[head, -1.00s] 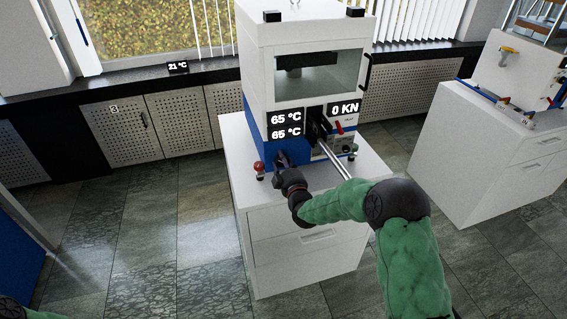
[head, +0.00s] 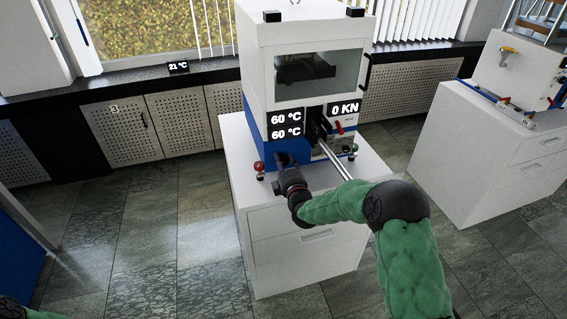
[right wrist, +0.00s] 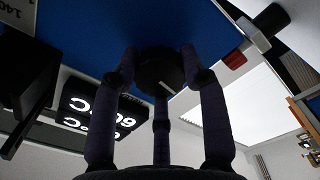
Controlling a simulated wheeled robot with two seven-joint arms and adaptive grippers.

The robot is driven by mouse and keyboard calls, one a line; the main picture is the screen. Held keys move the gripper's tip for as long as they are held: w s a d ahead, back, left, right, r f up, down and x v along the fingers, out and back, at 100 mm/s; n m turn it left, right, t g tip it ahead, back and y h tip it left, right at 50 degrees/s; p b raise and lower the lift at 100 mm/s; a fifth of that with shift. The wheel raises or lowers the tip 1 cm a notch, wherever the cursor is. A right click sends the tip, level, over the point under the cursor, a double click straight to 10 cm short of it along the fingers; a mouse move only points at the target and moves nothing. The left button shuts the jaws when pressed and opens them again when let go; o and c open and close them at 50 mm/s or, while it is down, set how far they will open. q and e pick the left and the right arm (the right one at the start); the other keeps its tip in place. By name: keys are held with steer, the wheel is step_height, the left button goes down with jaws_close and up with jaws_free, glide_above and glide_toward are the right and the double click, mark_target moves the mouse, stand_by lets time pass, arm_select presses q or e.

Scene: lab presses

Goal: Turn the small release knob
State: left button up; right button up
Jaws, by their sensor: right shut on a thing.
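The white and blue press (head: 308,30) stands on a white cabinet. In the right wrist view the small release knob (right wrist: 160,70) is a dark round knob with a pale line, on the blue panel. The fingers of my right gripper (head: 283,165) are closed around the knob; in the head view the gripper hides it. Displays on the press read 60 °C twice (head: 286,126) and 0 KN (head: 344,108). Only a bit of my left arm shows at the bottom left of the head view; its gripper is out of view.
A steel lever (head: 334,160) runs close beside my right arm. Small knobs with red tops (head: 259,167) stand near the press base. The white cabinet (head: 250,200) is below my gripper. Another white cabinet (head: 470,150) with equipment stands at right. The floor at left is clear.

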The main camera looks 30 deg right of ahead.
steer(key=shift+w+a+r, duration=0.1)
steer(key=shift+w+r, duration=0.05)
steer(key=shift+r, duration=0.3)
steer(key=o, duration=1)
steer(key=shift+a, duration=0.1)
steer(key=shift+o, duration=0.7)
steer(key=shift+a+f, duration=0.15)
steer(key=shift+f, duration=0.15)
steer(key=shift+s+f, duration=0.1)
steer(key=shift+s, duration=0.3)
steer(key=v, duration=1.1)
